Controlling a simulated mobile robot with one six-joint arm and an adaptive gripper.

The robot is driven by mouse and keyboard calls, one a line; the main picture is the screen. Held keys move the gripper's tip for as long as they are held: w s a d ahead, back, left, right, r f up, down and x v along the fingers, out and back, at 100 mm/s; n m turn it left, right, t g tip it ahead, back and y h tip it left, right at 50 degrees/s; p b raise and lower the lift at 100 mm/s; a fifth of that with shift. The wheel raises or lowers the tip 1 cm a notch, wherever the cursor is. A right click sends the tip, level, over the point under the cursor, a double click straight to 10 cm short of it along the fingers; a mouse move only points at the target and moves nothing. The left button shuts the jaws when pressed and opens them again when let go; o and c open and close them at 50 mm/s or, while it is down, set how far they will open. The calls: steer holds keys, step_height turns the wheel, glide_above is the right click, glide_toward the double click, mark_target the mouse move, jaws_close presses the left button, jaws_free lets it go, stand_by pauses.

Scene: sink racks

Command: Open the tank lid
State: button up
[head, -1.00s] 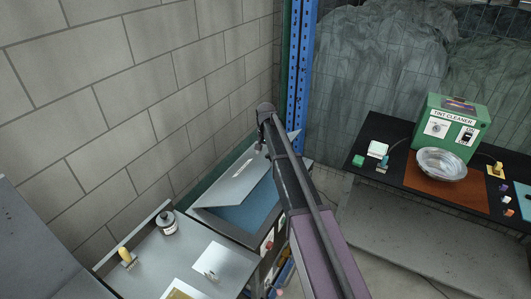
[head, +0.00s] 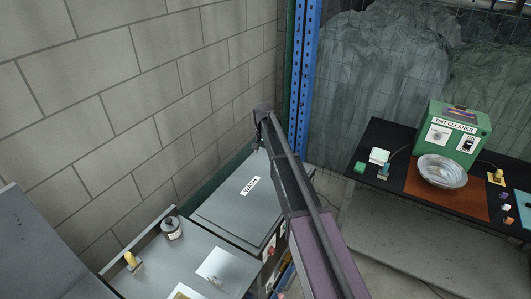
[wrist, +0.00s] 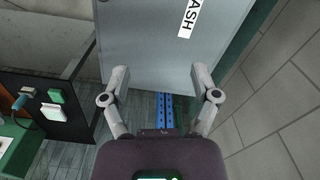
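The tank lid (head: 228,208) is a flat grey panel with a white label, lying shut on the tank (head: 262,250) against the block wall. In the wrist view the lid (wrist: 150,45) fills the top middle, its label reading "ASH" with the rest cut off. My gripper (wrist: 161,74) is open and empty, its two fingers spread wide at the near edge of the lid in that picture. I cannot tell whether the fingertips touch it. In the head view my arm covers the lid's right side and hides most of the gripper.
A grey side counter (head: 145,275) left of the tank holds a dark bottle (head: 172,230), a yellow-handled brush (head: 131,261) and a white sheet (head: 219,266). A blue post (head: 301,75) stands behind.

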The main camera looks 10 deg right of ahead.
steer(key=w+a+r+p, duration=0.4)
steer(key=a+r+p, duration=0.1)
steer(key=r+p, duration=0.4)
steer(key=shift+a+r, duration=0.2)
steer(key=shift+r, duration=0.1)
stand_by(1.3)
stand_by(0.4)
steer(key=s+d+f+b, duration=0.5)
steer(key=d+f+b, duration=0.2)
steer(key=f+b, duration=0.1)
steer(key=s+d+f+b, duration=0.5)
steer(key=d+f+b, duration=0.2)
steer(key=f+b, duration=0.1)
steer(key=shift+s+d+f, duration=0.15)
steer(key=shift+s+f, duration=0.1)
steer(key=shift+f, duration=0.1)
steer(key=shift+f+b, duration=0.2)
steer(key=shift+b, duration=0.2)
step_height(320, 180, down, 13)
steer(key=b, duration=1.3)
steer(key=shift+f, duration=0.2)
jaws_close()
